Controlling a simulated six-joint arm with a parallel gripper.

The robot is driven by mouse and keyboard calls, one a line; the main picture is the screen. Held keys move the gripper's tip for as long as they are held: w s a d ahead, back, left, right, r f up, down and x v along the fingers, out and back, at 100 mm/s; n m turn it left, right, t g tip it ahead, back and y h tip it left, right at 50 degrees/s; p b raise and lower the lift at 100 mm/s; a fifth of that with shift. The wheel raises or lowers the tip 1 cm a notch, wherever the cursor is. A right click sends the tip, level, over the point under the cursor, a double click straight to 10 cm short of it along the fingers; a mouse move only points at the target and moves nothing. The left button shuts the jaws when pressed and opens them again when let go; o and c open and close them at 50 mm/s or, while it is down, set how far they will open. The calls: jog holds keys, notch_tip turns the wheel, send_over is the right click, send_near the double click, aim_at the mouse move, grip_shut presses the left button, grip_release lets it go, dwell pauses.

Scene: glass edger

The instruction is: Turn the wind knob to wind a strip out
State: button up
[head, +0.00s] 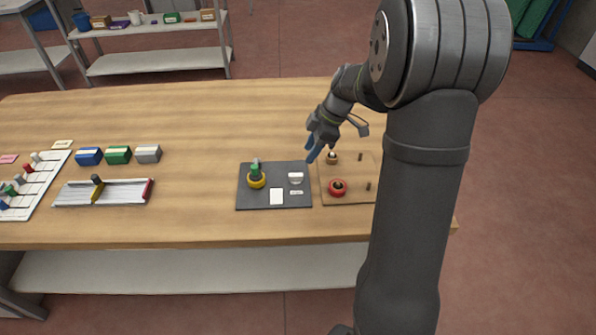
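My gripper (315,147) hangs over the work table at right of centre, its blue fingertips pointing down. It is just above and left of a small brown knob-like piece with a pale top (331,158). That piece is on a brown board (350,198), which also bears a red round piece with a dark centre (338,188) and small dark pegs. I cannot tell which piece is the wind knob, and no strip can be made out. The fingers are too small to show whether they are open or touching anything. My arm hides the board's right side.
Blue (89,157), green (119,155) and grey (148,154) boxes, a grooved tray (125,193) and a white rack (38,190) stand left. The table's back is clear.

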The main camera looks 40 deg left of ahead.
aim_at(296, 175)
jog(key=x, duration=0.9)
jog(key=shift+s+a+f, duration=0.1)
jog(key=shift+f, duration=0.25)
jog(key=shift+c, duration=0.5)
grip_shut()
